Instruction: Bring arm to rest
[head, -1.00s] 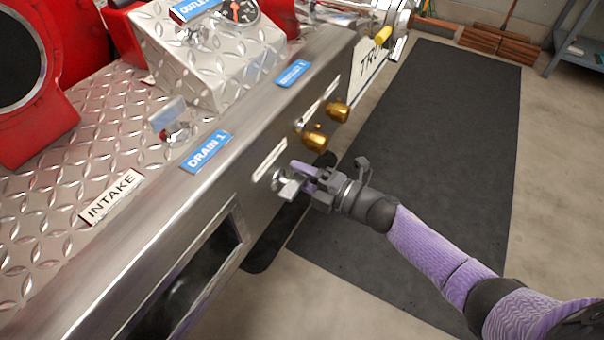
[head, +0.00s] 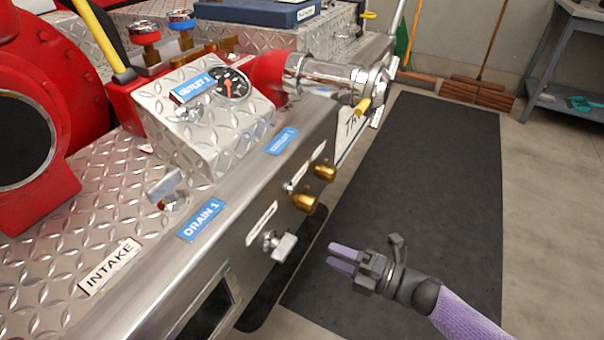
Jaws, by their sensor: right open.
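My right arm (head: 462,318) comes in from the lower right in the head view, with a purple sleeve-like link. My right gripper (head: 343,259) is open and empty, its two purple fingers pointing left. It is apart from the truck's side panel, to the right of the silver T-shaped knob (head: 284,246) under the blue DRAIN 1 label (head: 201,220). My left gripper is not in view.
A dark mat (head: 420,180) lies on the floor. A grey shelf (head: 565,60) and brooms (head: 482,90) stand at the back. Floor to the right is clear.

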